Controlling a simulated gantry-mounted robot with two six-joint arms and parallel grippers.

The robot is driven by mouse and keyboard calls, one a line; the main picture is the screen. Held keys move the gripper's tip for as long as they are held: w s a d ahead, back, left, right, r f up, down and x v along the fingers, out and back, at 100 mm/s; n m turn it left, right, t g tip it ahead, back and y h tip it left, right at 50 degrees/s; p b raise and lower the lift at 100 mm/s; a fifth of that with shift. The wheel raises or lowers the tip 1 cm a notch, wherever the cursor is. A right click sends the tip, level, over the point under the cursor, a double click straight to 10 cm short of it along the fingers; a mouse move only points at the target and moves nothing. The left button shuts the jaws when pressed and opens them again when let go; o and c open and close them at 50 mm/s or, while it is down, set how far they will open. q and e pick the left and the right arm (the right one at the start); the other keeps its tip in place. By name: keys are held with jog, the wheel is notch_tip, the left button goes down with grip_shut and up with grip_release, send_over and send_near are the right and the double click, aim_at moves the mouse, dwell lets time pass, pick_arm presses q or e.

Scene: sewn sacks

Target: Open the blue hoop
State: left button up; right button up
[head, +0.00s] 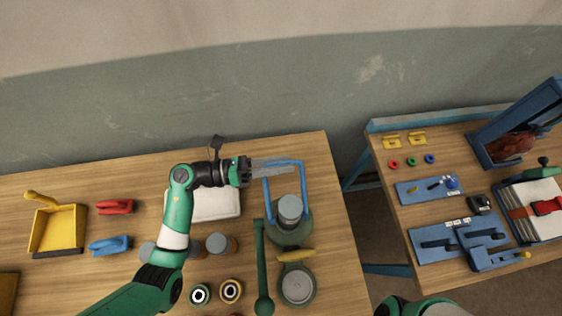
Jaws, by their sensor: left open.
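The blue hoop (306,186) is a squared blue bail that stands on a green base (290,236) on the wooden table. A grey round cap (290,209) sits between its two legs. My left gripper (288,166) reaches in from the left at the hoop's top bar. Its pale fingers are open and overlap the upper part of the hoop in the picture. I cannot tell whether they touch the bar. Only a green and white piece of my right arm shows at the bottom edge; its gripper is out of view.
A green long-handled tool (261,265) and a round grey-topped green item with a yellow handle (298,285) are close by. A white pad (218,205) lies under my left arm. A second table (395,185) at right holds blue boards. A gap separates the tables.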

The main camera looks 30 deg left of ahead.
pick_arm(q)
grip_shut()
dwell(1.4)
